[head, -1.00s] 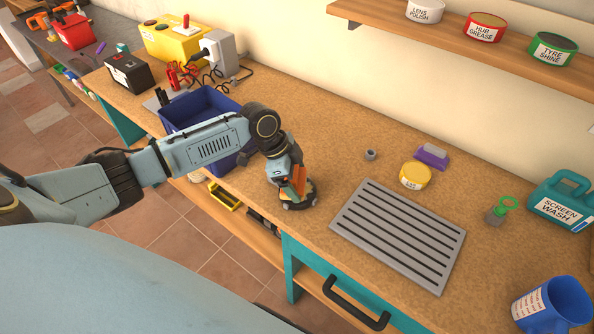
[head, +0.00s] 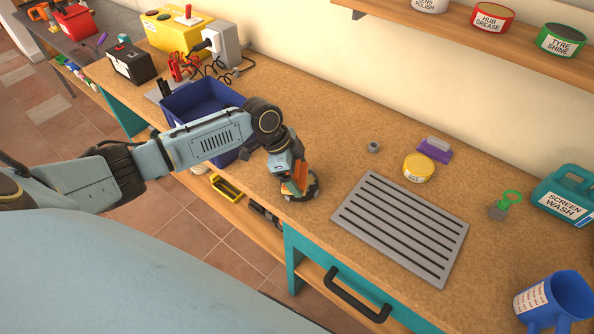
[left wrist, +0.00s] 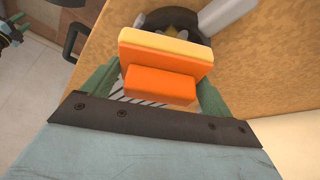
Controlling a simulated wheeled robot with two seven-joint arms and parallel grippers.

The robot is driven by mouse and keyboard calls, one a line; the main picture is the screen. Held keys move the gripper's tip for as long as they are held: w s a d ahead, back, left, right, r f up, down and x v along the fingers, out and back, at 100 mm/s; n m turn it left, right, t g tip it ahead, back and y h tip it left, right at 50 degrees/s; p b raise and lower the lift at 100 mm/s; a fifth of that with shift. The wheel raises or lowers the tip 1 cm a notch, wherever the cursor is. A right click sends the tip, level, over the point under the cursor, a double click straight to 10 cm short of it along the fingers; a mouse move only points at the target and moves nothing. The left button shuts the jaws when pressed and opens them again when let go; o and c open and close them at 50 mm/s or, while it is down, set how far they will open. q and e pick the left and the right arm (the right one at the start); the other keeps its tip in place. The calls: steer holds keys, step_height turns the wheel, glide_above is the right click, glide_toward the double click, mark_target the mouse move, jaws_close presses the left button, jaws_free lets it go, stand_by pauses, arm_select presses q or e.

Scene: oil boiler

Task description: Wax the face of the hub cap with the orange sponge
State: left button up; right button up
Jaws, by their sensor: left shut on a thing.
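My left gripper (head: 293,181) is shut on the orange sponge (head: 300,178), which has a paler yellow-orange layer. The sponge fills the middle of the left wrist view (left wrist: 158,84), between the green fingers. The hub cap (head: 313,191) is a dark round piece low on the bench near its front edge, mostly hidden under the sponge and gripper. Its dark rim shows behind the sponge in the left wrist view (left wrist: 143,20). I cannot tell whether the sponge touches its face. What seems to be my right gripper (left wrist: 9,30) shows at the left wrist view's top-left edge; its jaws are unclear.
A grey slotted tray (head: 457,232) lies right of the hub cap. Behind it are a yellow tin (head: 418,168), a purple brush (head: 433,151) and a small grey nut (head: 374,146). A blue bin (head: 190,100) stands left, beside my forearm. A blue mug (head: 556,305) stands front right.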

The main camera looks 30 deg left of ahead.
arm_select(q)
steer(key=shift+f+b, duration=0.3)
steer(key=shift+f, duration=0.35)
steer(key=shift+f, duration=0.1)
stand_by(1.1)
